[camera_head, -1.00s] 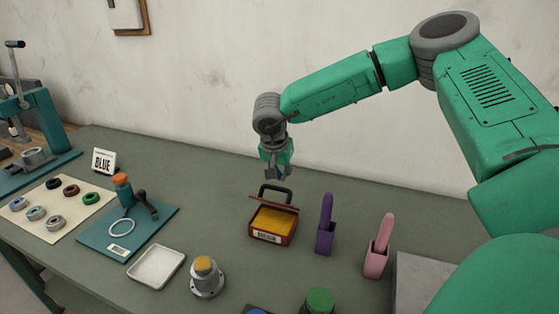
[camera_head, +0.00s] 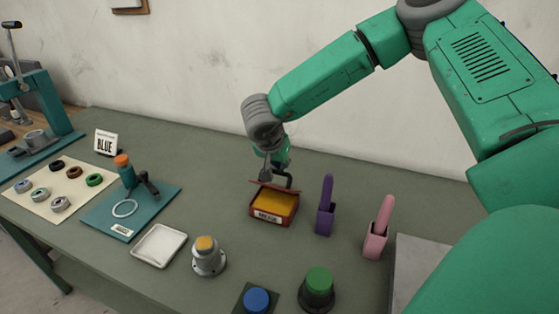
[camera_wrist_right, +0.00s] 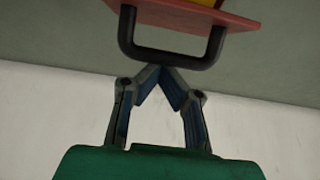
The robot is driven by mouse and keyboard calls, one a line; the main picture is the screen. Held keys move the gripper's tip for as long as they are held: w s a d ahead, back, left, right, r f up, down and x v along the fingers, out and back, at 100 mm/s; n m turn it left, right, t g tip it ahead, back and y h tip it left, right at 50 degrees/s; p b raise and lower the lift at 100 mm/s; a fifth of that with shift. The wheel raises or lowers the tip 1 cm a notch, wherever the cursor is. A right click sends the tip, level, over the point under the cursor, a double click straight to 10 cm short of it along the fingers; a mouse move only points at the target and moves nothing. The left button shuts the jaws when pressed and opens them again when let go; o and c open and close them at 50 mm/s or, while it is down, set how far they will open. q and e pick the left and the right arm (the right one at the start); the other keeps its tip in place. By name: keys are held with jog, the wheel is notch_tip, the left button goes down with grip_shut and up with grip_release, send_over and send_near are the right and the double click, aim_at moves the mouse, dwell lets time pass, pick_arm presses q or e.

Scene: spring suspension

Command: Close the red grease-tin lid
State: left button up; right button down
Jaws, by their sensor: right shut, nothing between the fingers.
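The red grease tin (camera_head: 285,215) stands on the grey-green table with a label on its front and yellow grease inside. Its red lid (camera_head: 259,182) stands open at the tin's back, seen nearly edge-on. A black handle (camera_head: 289,179) is on the lid. My left gripper is not in view.
A purple holder (camera_head: 325,218) and a pink holder (camera_head: 375,244) stand right of the tin. A grey pot with an orange top (camera_head: 207,260), a white tray (camera_head: 159,246), a green button (camera_head: 319,281) and a blue button (camera_head: 256,299) are in front. A wall stands behind.

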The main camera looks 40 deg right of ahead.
jog(key=shift+s+a+f+h, duration=0.2)
jog(key=shift+a+h, duration=0.1)
jog(key=shift+a, duration=0.1)
jog(key=a+h, duration=0.1)
jog(key=s+a+f+t+h+b, duration=0.1)
jog(key=a+f+t+h+b, duration=0.1)
jog(key=a, duration=0.1)
jog(key=shift+s+h, duration=0.25)
jog(key=shift+h, duration=0.15)
jog(key=shift+s+a+f+t+h+b, duration=0.15)
jog(key=shift+a+f+t+h+b, duration=0.15)
jog(key=shift+f+t+h+b, duration=0.15)
jog(key=shift+s+d+f+t+h+b, duration=0.1)
jog(key=shift+s+f+t+h+b, duration=0.15)
jog(key=shift+f+h+b, duration=0.25)
jog(key=shift+a, duration=0.25)
jog(key=shift+r, duration=0.1)
